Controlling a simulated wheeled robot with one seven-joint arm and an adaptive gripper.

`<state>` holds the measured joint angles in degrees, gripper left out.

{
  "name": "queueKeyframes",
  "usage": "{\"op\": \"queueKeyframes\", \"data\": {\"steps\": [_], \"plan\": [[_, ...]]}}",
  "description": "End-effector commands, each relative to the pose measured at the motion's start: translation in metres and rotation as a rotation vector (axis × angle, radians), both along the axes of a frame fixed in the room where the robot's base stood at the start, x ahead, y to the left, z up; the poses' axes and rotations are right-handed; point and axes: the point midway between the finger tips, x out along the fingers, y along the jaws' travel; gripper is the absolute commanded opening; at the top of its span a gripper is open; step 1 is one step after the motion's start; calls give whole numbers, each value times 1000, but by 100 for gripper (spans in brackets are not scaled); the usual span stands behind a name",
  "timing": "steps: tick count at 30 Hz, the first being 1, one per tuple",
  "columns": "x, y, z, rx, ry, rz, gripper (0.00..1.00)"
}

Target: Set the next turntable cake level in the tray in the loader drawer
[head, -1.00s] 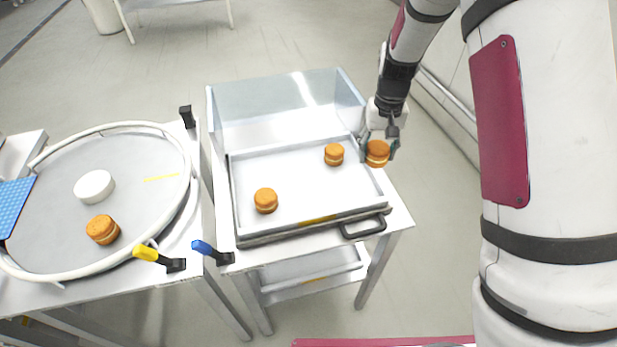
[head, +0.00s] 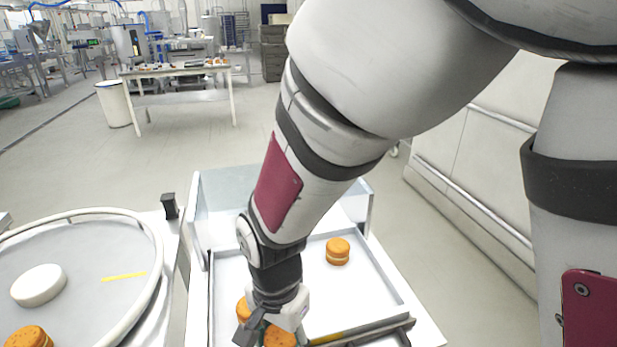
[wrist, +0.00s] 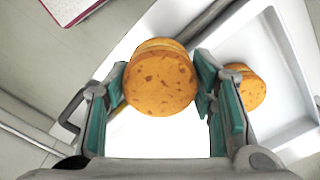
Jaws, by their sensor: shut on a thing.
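My gripper (wrist: 163,88) is shut on an orange-brown filled cake (wrist: 160,80), its speckled face toward the wrist camera. In the head view the held cake (head: 280,338) is low in the picture at the tray's front, partly cut off by the frame edge. I cannot tell its height above the tray or whether it is level. The tray (head: 365,292) in the drawer holds one cake (head: 338,251) toward the back right. Another cake (head: 244,309) at the front left is partly hidden by my gripper; a tray cake also shows beside the held one in the wrist view (wrist: 246,87).
The turntable (head: 90,250) at left carries a cake (head: 28,338) and a white disc (head: 38,285). A clear guard (head: 235,185) stands behind the tray. The drawer's front edge (head: 350,336) is close to the held cake.

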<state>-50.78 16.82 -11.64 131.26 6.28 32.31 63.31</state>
Motion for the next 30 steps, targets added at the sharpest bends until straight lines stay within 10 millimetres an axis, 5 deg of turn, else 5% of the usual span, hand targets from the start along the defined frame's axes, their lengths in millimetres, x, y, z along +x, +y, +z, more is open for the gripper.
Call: {"op": "queueKeyframes", "data": {"steps": [15, 22, 30], "plan": [[114, -35, -12, -1, 0, -3, 38], [126, -38, -16, -1, 2, 1, 38], [125, -39, -47, -2, 3, 0, 38]]}}
